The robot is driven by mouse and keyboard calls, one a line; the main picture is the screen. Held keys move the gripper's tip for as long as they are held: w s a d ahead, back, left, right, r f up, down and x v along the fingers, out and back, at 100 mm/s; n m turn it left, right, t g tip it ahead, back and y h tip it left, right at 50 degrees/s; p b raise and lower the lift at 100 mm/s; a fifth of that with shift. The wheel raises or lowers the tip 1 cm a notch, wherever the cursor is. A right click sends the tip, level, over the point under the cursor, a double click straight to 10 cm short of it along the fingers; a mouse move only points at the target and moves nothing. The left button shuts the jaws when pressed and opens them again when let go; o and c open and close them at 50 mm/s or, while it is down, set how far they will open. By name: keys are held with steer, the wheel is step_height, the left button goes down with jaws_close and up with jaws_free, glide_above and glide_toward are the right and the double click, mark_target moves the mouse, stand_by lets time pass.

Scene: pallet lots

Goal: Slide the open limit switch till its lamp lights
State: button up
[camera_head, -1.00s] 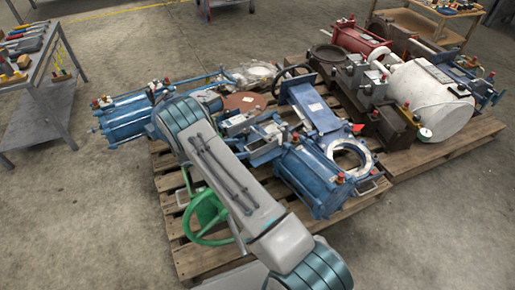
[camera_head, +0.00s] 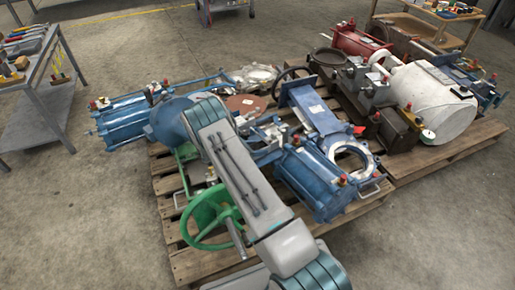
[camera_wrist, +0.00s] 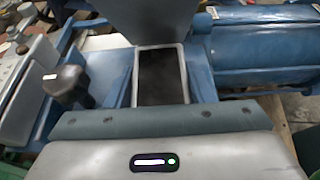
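In the wrist view, the grey body of my gripper (camera_wrist: 160,150) fills the bottom, with a teal bar along its upper edge. A small black knob-shaped part (camera_wrist: 68,84) stands on blue metalwork to the left. I cannot tell which part is the open limit switch, and no switch lamp can be made out. In the head view my arm hides the gripper.
Blue cylinders with red-topped fittings (camera_head: 315,178) and a green handwheel (camera_head: 207,216) crowd the near pallet (camera_head: 190,262). A white cylinder (camera_head: 432,103) lies on the pallet behind. A tool bench (camera_head: 45,85) stands left. The concrete floor at the front left is clear.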

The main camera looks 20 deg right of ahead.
steer(key=c, duration=0.7)
steer(key=shift+o, duration=0.2)
steer(key=shift+w+a, duration=0.15)
steer(key=shift+w, duration=0.25)
steer(key=o, duration=1.4)
steer(key=p+v, duration=0.4)
steer(key=v, duration=0.9)
steer(key=shift+a+r, duration=0.15)
steer(key=shift+a, duration=0.15)
steer(key=shift+r, duration=0.1)
